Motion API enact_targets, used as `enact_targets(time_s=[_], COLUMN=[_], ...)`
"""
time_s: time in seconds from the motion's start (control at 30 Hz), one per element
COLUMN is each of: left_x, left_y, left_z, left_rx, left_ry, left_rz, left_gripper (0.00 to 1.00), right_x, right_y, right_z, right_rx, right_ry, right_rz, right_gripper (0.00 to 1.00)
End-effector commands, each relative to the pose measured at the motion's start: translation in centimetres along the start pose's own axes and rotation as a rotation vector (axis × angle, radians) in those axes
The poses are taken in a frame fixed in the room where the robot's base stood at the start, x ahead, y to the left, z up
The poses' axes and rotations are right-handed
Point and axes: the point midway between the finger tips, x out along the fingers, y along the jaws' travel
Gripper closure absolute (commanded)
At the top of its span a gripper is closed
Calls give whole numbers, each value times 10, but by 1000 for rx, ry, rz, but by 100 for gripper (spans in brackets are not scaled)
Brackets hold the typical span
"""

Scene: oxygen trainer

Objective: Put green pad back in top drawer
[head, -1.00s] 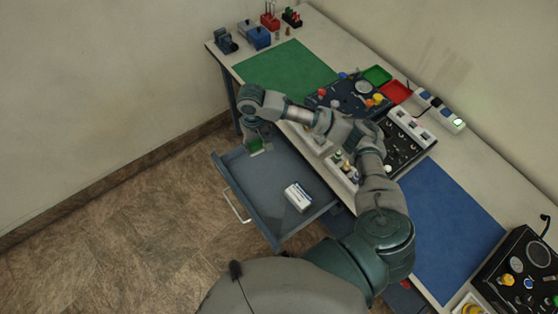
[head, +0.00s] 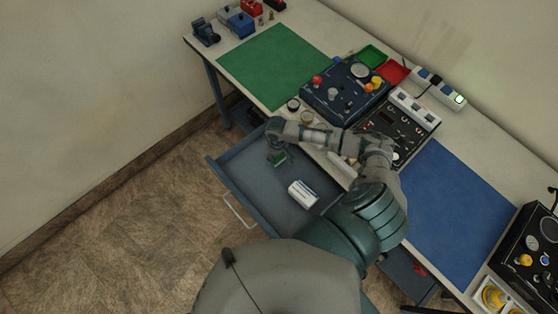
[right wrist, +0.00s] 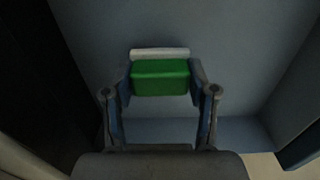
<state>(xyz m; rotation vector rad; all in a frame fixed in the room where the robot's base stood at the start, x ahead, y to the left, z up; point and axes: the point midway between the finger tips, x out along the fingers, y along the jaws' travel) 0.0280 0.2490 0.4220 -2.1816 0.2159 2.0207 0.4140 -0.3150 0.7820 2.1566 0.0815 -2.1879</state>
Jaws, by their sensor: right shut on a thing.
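My right gripper (head: 279,159) is shut on the green pad (head: 281,158), inside or just over the far end of the open top drawer (head: 247,181). In the right wrist view the green pad (right wrist: 160,77) sits between the two fingertips (right wrist: 161,84), with a pale strip along its far edge. Grey-blue drawer surfaces (right wrist: 235,50) surround it. Whether the pad touches the drawer floor I cannot tell. My left gripper is not in view.
A white and blue box (head: 303,194) lies in the drawer, with bare floor around it. The workbench beside the drawer holds a green mat (head: 275,65), a dark blue panel (head: 343,92), a black panel (head: 398,130) and a blue mat (head: 450,205).

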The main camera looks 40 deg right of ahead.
Motion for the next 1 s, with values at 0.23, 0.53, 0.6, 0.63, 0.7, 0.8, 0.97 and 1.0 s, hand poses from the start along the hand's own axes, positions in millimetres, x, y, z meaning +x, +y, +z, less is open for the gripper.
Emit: enact_targets(time_s=[0.23,0.53,0.6,0.63,0.7,0.8,0.97,1.0], left_x=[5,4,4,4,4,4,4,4], left_y=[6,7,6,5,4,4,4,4], left_z=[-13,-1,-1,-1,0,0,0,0], left_rx=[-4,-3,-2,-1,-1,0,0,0], left_ry=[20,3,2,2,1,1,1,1], left_rz=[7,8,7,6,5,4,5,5], left_gripper=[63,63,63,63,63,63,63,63], right_x=[33,36,37,37,37,37,36,36], right_y=[-2,-2,-2,-1,-1,-1,-1,-1], right_z=[1,0,0,0,0,0,0,0], right_rx=[0,0,-1,-1,-1,0,0,0], right_ry=[-3,-2,-2,-2,-2,-2,-2,-2], right_rz=[1,2,1,1,1,1,1,1], right_gripper=[75,75,35,28,18,18,18,18])
